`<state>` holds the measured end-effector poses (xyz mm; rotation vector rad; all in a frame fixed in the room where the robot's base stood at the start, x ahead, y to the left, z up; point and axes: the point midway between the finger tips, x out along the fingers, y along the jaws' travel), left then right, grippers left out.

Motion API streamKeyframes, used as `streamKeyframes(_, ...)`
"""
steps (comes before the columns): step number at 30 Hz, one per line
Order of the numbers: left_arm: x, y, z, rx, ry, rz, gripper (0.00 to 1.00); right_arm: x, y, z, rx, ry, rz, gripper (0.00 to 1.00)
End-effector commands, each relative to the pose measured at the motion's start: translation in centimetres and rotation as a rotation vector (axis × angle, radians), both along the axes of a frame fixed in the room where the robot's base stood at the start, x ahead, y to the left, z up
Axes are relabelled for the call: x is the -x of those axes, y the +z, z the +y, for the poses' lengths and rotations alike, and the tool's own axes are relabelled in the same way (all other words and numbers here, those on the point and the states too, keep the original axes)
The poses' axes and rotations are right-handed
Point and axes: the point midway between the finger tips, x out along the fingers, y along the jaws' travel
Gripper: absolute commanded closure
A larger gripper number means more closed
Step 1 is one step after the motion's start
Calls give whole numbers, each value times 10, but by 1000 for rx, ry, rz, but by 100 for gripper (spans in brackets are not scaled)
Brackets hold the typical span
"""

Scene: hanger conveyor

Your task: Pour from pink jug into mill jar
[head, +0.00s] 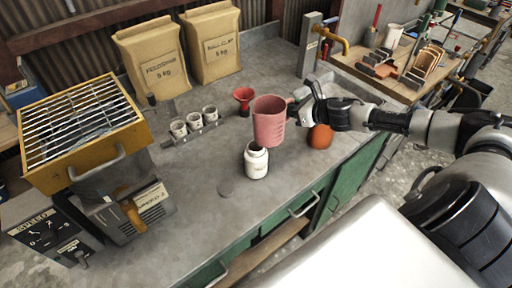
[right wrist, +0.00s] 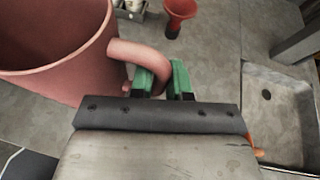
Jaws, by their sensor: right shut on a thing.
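The pink jug (head: 270,122) is held in the air, close to upright, over the grey worktop in the head view. My right gripper (head: 300,104) is shut on the jug's handle, on the jug's right side. In the right wrist view, the green fingertips (right wrist: 163,80) are around the jug's handle (right wrist: 140,55), and the jug (right wrist: 60,50) fills the upper left. The mill jar (head: 257,165), white with a dark open mouth, stands upright on the worktop, just below and slightly left of the jug. The jug's contents are not visible. My left gripper is not in view.
A red funnel (head: 244,97) and several small cups (head: 194,122) stand behind the jar. A machine with a yellow sieve box (head: 90,150) stands left. Two sacks (head: 153,62) are at the back. The worktop front is mostly clear.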

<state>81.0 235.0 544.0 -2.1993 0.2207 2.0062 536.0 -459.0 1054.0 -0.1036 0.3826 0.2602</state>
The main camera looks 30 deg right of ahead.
Motion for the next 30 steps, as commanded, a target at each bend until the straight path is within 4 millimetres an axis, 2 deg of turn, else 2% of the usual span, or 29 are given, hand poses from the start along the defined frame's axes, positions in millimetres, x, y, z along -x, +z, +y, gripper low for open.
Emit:
streamKeyframes(5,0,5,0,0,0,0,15,0,6,0,0,-1,-1,100)
streamKeyframes(15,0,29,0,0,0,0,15,0,31,0,0,-1,0,100)
streamKeyframes(30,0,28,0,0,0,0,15,0,30,0,1,-1,0,100)
